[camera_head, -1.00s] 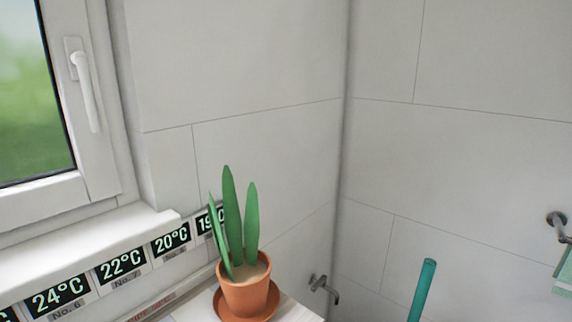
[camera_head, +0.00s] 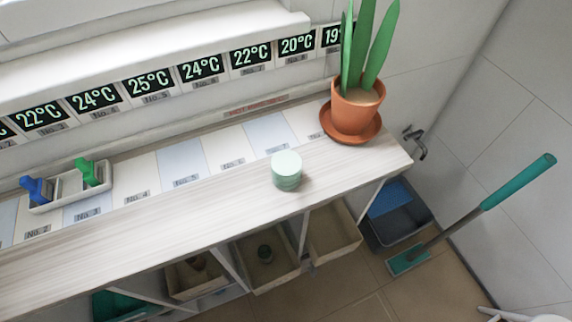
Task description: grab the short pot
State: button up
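A short pale green pot (camera_head: 287,171), round with a lighter flat top, stands upright on the wooden shelf top (camera_head: 190,215). It sits near the front edge, left of the potted plant and in front of the numbered label strips. Nothing touches it.
A terracotta plant pot (camera_head: 355,106) on a saucer stands at the shelf's right end. A white tray (camera_head: 70,190) with a blue and a green item sits at the left. Open bins (camera_head: 265,262) are below the shelf. A teal-handled brush (camera_head: 468,222) leans at right over the tiled floor.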

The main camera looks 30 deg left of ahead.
aim_at(286, 166)
jog(key=k+l+u, duration=0.1)
jog(key=u, duration=0.25)
jog(key=k+l+u, duration=0.1)
jog(key=u, duration=0.25)
jog(key=k+u, duration=0.15)
jog(key=u, duration=0.2)
